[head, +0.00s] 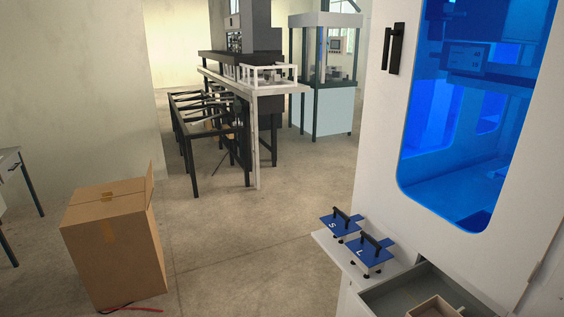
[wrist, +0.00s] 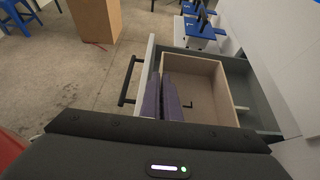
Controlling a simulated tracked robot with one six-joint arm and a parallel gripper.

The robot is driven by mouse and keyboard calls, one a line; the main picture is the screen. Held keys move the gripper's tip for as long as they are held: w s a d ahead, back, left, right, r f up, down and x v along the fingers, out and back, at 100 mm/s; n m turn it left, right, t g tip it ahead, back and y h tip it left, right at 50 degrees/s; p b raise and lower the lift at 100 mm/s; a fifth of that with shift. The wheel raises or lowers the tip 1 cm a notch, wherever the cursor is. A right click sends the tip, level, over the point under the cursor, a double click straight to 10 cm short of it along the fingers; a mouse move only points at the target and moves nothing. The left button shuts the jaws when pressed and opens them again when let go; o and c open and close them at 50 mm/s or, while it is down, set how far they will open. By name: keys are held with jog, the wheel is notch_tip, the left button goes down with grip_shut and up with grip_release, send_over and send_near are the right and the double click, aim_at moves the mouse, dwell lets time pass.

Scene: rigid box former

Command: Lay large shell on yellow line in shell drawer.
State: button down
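The large shell (wrist: 205,85) is an open tan box in the wrist view. It is inside the outline of the open grey shell drawer (wrist: 255,95); whether it touches the drawer floor is unclear. My gripper (wrist: 162,80) has its two purple fingers close together around the shell's left wall, and appears shut on it. In the head view, only the shell's corner (head: 428,310) shows, at the bottom edge inside the drawer (head: 388,296). My gripper is not visible there. The yellow line is not visible in either view.
Two blue plates with black handles, marked S (head: 335,225) and L (head: 366,257), stand on a white shelf beside the drawer. The drawer's black handle (wrist: 128,82) is left of my fingers. A cardboard box (head: 115,240) stands on the floor. The white machine (head: 385,150) rises behind the drawer.

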jog(key=w+a, duration=2)
jog(key=w, duration=0.2)
jog(key=shift+w+m+h, duration=0.25)
jog(key=shift+m+h, duration=0.05)
jog(key=shift+s, duration=0.15)
dwell(0.6)
